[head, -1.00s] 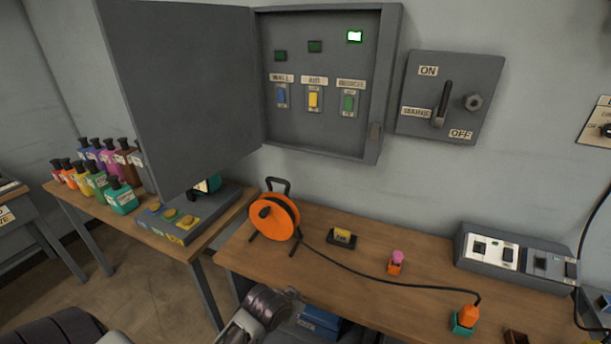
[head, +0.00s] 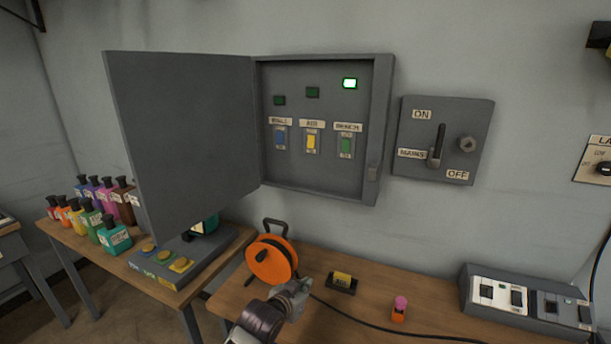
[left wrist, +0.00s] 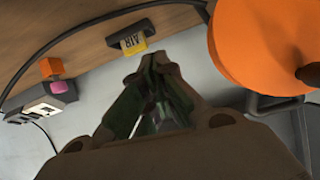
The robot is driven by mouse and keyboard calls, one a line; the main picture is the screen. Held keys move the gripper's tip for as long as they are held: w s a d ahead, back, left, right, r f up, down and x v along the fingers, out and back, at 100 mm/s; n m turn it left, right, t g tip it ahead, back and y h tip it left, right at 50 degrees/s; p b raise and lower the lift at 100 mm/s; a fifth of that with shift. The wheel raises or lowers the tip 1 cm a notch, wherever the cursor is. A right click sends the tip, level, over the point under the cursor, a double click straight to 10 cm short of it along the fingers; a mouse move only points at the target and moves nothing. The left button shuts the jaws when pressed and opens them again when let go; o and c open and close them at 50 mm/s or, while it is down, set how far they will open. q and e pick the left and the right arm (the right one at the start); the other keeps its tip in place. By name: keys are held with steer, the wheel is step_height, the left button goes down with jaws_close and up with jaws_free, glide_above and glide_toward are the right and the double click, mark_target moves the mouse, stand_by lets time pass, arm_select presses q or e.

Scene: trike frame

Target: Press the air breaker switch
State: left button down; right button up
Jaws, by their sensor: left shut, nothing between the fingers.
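The open grey breaker box (head: 382,130) hangs on the wall with its door (head: 185,130) swung out to the left. Inside are a blue switch (head: 280,139), the yellow air switch (head: 311,142) in the middle, and a green bench switch (head: 346,146). Above them, the right lamp (head: 349,84) is lit, while the middle lamp (head: 312,92) and left lamp (head: 279,100) are dark. My left gripper (head: 300,288) is shut and empty, below the box and over the bench; its closed fingers (left wrist: 160,62) show in the left wrist view. My right gripper is out of view.
An orange cable reel (head: 270,262) stands beside my left gripper. A small yellow AIR block (head: 342,279) on a dark base sits on the bench (head: 400,280). A mains lever (head: 437,145) is right of the box. The space before the switches is clear.

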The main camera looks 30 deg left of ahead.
arm_select(q)
steer(key=w+a+r+t, duration=0.3)
steer(key=r+t, duration=0.1)
steer(key=r, duration=0.5)
steer(key=w+a+r+n+t+y, duration=0.1)
steer(key=w+a+r+t, duration=0.2)
steer(key=r, duration=0.7)
steer(key=w+a+r+t, duration=0.4)
steer(key=r+t, duration=0.2)
steer(key=r, duration=0.3)
steer(key=shift+w+r, duration=0.15)
steer(key=shift+w, duration=0.05)
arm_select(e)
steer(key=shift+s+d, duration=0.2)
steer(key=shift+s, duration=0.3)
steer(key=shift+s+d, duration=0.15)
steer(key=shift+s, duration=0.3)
